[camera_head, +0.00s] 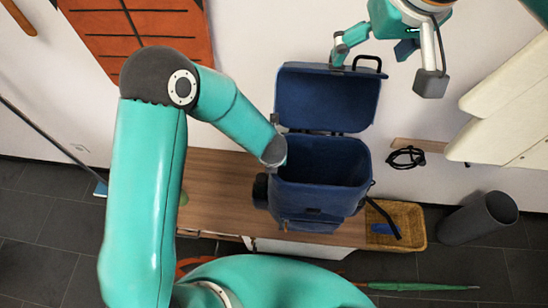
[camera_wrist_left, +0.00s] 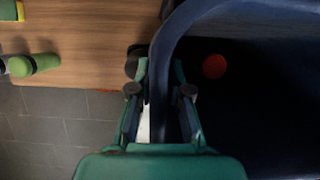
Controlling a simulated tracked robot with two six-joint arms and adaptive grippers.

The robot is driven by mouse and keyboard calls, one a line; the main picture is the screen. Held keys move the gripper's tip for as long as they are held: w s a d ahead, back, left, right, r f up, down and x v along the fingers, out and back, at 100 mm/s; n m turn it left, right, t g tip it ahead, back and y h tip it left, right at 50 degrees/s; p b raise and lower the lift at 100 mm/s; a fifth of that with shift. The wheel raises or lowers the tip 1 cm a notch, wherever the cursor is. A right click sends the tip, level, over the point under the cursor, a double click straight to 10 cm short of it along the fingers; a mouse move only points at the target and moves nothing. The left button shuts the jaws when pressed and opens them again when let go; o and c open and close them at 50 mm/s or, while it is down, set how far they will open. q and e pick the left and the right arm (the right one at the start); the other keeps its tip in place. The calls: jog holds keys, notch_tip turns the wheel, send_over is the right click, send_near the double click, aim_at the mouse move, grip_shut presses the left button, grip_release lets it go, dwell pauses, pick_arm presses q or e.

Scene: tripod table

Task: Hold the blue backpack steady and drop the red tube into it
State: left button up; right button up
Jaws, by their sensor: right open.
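The blue backpack (camera_head: 325,160) stands upright and open at the middle of the head view, its flap (camera_head: 327,98) raised at the back. My left arm reaches its left rim; the head view hides that gripper's fingers. In the left wrist view, my left gripper (camera_wrist_left: 158,72) has one finger on each side of the backpack's wall (camera_wrist_left: 165,50) and appears shut on it. A round orange-red end (camera_wrist_left: 214,66), which looks like the red tube, shows inside the dark backpack. My right gripper (camera_head: 390,62) is open and empty, above and right of the flap.
The backpack stands on a wooden table (camera_head: 215,200). A green bottle-like thing (camera_wrist_left: 35,65) lies on the table's left part. A wicker basket (camera_head: 412,214) and a grey bin (camera_head: 480,218) stand to the right. A black cable (camera_head: 407,157) hangs on the wall.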

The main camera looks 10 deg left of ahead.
pick_arm(q)
jog(key=o, duration=0.3)
